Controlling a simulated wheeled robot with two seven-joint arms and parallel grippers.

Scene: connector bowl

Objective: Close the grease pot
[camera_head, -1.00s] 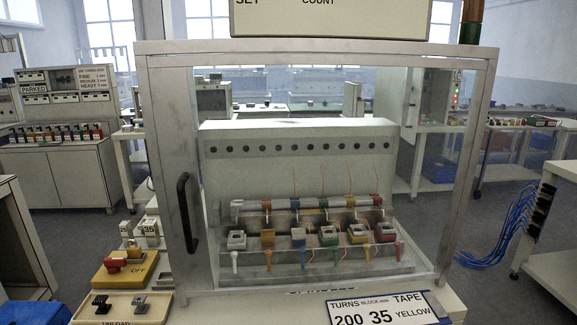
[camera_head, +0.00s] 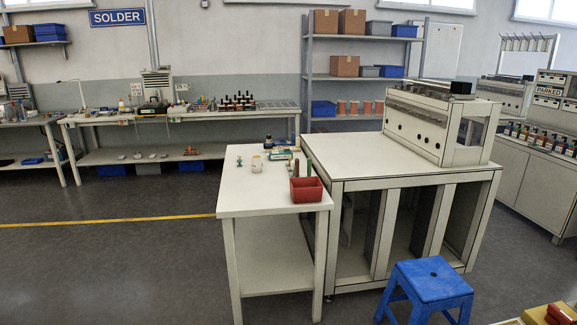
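Several small items stand on the white side table (camera_head: 240,196) in the middle of the view. One is a small pale jar with a yellowish tint (camera_head: 256,164), which may be the grease pot. It is too small to tell whether a lid is on it. A small dark-topped container (camera_head: 268,142) stands behind it, and a small teal item (camera_head: 239,160) is to its left. Neither of my grippers is in view.
A red bin (camera_head: 307,190) sits at the table's right edge. A larger white bench (camera_head: 350,160) with a machine (camera_head: 432,120) adjoins on the right. A blue stool (camera_head: 430,280) stands in front. Floor left of the table is clear.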

